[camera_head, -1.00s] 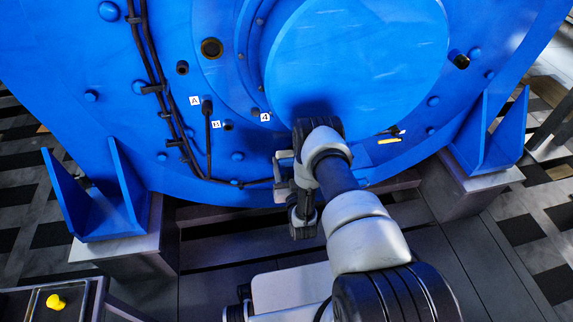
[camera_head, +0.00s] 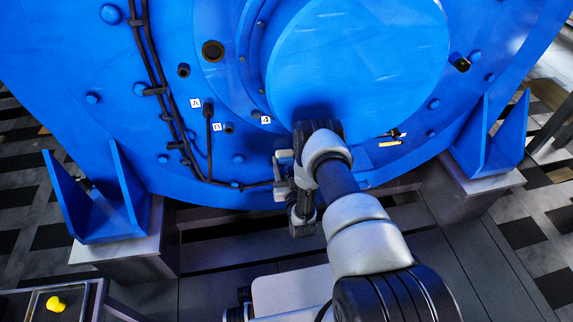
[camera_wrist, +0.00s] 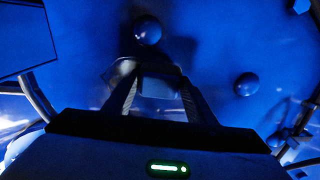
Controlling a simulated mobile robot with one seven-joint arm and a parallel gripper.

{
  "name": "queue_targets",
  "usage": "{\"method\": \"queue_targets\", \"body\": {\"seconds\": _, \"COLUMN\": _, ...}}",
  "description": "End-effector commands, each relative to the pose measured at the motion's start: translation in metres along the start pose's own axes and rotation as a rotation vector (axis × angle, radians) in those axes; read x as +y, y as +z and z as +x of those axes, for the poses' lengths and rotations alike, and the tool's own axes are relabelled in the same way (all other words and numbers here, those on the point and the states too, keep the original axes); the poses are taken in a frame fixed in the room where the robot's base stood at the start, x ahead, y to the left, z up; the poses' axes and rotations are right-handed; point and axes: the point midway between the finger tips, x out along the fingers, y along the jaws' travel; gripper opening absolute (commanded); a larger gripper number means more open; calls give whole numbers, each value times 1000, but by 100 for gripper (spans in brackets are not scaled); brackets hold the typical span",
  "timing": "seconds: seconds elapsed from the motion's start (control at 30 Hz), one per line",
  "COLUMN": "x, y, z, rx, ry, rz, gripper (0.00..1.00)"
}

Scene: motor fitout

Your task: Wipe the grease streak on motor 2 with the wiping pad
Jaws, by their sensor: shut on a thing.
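The large blue motor (camera_head: 230,175) fills most of the head view; no number 2 shows on it, only tags A, B and 4. In the wrist view its blue face (camera_wrist: 205,60) is close in front of my gripper (camera_wrist: 159,76). My gripper is shut on a pale, flat block, seemingly the wiping pad (camera_wrist: 158,88), dim in shadow. The pad looks close to the motor face; I cannot tell if it touches. My arm hides much of the lower motor face in the head view.
Round bolt heads (camera_wrist: 148,30) stick out near my gripper. A black cable bundle (camera_head: 160,90) runs down the motor's left side. A yellow strip (camera_head: 390,144) lies right of my arm. Blue brackets (camera_head: 97,205) stand on supports. A yellow knob (camera_head: 55,303) is at the lower left.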

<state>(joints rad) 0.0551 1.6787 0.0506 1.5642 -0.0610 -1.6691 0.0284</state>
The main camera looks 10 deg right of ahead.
Motion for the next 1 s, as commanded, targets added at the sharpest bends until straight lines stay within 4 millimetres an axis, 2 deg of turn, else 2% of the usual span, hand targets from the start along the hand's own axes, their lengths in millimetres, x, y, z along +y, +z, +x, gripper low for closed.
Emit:
{"method": "queue_targets", "body": {"seconds": 0.27, "x": 4, "y": -1, "z": 2, "rx": 0, "ry": 1, "rz": 0, "gripper": 33}}
{"method": "queue_targets", "body": {"seconds": 0.6, "x": 33, "y": -3, "z": 1, "rx": 1, "ry": 1, "rz": -1, "gripper": 33}}
{"method": "queue_targets", "body": {"seconds": 0.87, "x": 41, "y": -4, "z": 1, "rx": 1, "ry": 1, "rz": -1, "gripper": 33}}
{"method": "queue_targets", "body": {"seconds": 1.0, "x": 52, "y": -5, "z": 2, "rx": 1, "ry": 1, "rz": -1, "gripper": 33}}
